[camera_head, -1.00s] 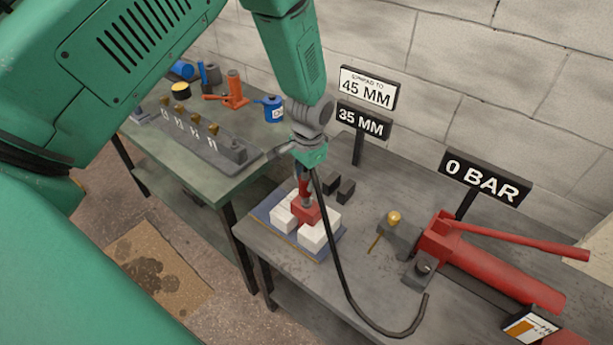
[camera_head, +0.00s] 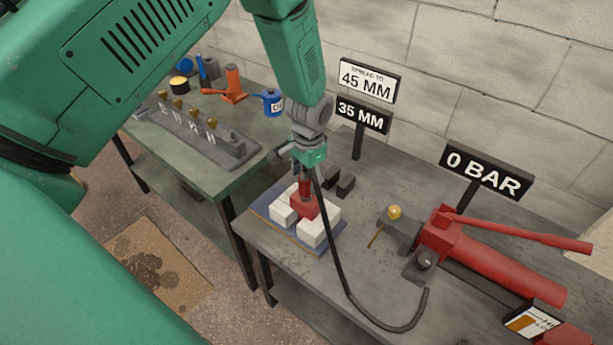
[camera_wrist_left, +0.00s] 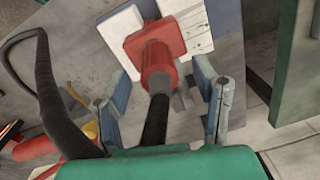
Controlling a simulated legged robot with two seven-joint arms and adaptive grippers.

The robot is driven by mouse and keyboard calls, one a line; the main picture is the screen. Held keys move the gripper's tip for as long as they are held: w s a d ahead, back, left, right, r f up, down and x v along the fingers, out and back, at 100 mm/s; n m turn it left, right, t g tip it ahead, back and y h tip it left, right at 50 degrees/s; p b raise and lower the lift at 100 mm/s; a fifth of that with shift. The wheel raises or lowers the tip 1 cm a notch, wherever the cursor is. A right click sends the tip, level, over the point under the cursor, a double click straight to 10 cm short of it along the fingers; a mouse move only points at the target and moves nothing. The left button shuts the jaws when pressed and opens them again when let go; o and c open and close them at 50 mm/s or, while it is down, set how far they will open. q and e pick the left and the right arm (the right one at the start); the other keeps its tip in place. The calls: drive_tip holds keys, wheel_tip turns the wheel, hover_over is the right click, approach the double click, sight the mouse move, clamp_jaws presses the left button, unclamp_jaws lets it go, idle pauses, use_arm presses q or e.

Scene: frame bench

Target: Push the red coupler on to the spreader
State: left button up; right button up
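The red spreader (camera_head: 303,208) stands between white blocks on a blue plate on the near bench. The red coupler (camera_head: 306,187), on the end of a black hose, stands upright on top of it; in the left wrist view the coupler (camera_wrist_left: 158,72) overlaps the red spreader (camera_wrist_left: 153,43). I cannot tell whether it is fully seated. My left gripper (camera_head: 302,178) points down over them. In the left wrist view its blue-grey fingers (camera_wrist_left: 163,78) are spread either side of the coupler, with gaps on both sides. My right gripper is not in view.
The black hose (camera_head: 341,262) loops across the grey bench. A red hand pump (camera_head: 465,250) lies at the right, near a "0 BAR" sign (camera_head: 486,174). Signs reading 45 MM (camera_head: 368,80) and 35 MM (camera_head: 362,115) stand behind. The green bench (camera_head: 210,175) at left carries tools.

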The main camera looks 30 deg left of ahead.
use_arm(q)
drive_tip(key=shift+r, duration=0.25)
drive_tip(key=r, duration=1.1)
drive_tip(key=shift+d+r, duration=0.2)
drive_tip(key=shift+d, duration=0.1)
drive_tip(key=s+d+f+n+b, duration=0.1)
drive_tip(key=s+f+b, duration=0.2)
drive_tip(key=s+f, duration=0.5)
drive_tip(key=s+d+f+b, duration=0.1)
drive_tip(key=s+f+b, duration=0.3)
drive_tip(key=f, duration=0.9)
drive_tip(key=s+f+b, duration=0.3)
drive_tip(key=s+f, duration=0.3)
drive_tip(key=s, duration=0.3)
drive_tip(key=s+d+f+n+b, duration=0.1)
drive_tip(key=s+f+b, duration=0.2)
drive_tip(key=s+f, duration=0.3)
drive_tip(key=s, duration=0.3)
drive_tip(key=shift+n+t+h+b, duration=0.3)
